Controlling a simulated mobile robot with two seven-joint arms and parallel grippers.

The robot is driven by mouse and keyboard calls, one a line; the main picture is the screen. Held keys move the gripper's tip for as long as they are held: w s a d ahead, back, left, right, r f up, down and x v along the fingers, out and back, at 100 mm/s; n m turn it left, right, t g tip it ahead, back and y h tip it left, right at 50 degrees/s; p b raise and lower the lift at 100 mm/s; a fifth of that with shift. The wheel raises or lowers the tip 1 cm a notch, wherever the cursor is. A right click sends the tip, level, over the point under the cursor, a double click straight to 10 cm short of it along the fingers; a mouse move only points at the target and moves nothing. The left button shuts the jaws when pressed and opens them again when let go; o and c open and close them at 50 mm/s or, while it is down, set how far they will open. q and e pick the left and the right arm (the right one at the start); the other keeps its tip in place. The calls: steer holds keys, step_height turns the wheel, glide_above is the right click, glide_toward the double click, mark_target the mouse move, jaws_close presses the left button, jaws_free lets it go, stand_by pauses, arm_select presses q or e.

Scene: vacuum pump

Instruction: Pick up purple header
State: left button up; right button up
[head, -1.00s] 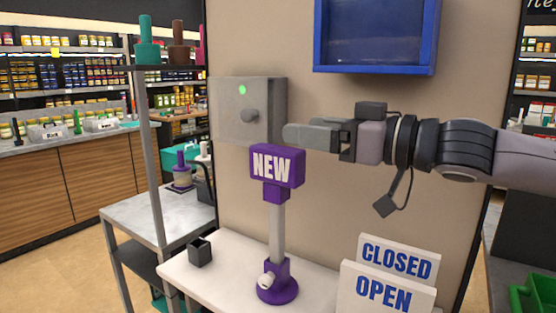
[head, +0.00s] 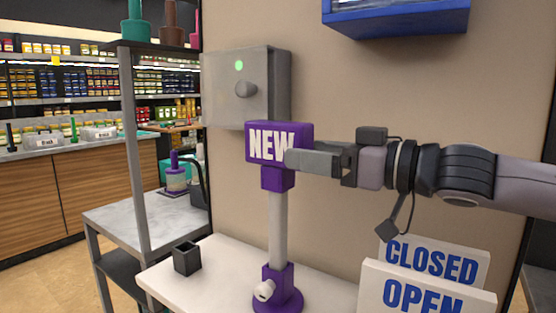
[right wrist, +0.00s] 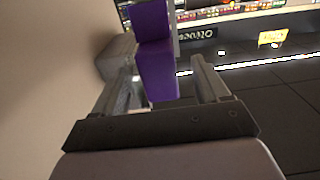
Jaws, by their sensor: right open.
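The purple header with white "NEW" lettering (head: 262,143) sits upright on top of a grey post (head: 277,225) with a purple base (head: 284,296). My right gripper (head: 294,158) comes in level from the right, open, and its near finger covers the right end of the lettering. In the right wrist view, the purple header (right wrist: 153,22) shows in the gap between the two open fingers of my right gripper (right wrist: 162,78). Whether a finger touches it, I cannot tell. My left gripper is not in view.
The post stands on a white table (head: 215,283) with a black box (head: 187,257) and CLOSED (head: 432,262) and OPEN (head: 420,293) signs. A grey box with a green light (head: 240,88) is on the wall behind. A metal shelf (head: 137,150) stands left.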

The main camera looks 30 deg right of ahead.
mark_target(279, 143)
steer(key=shift+p+x, duration=0.7)
steer(key=shift+x, duration=0.25)
steer(key=shift+w+a+r+p, duration=0.15)
steer(key=shift+w+r+p, duration=0.35)
steer(key=shift+p, duration=0.35)
steer(key=shift+r+p+x, duration=0.2)
steer(key=shift+p+x, duration=1.25)
steer(key=shift+x, duration=0.65)
steer(key=shift+f, duration=0.25)
steer(key=c, duration=1.1)
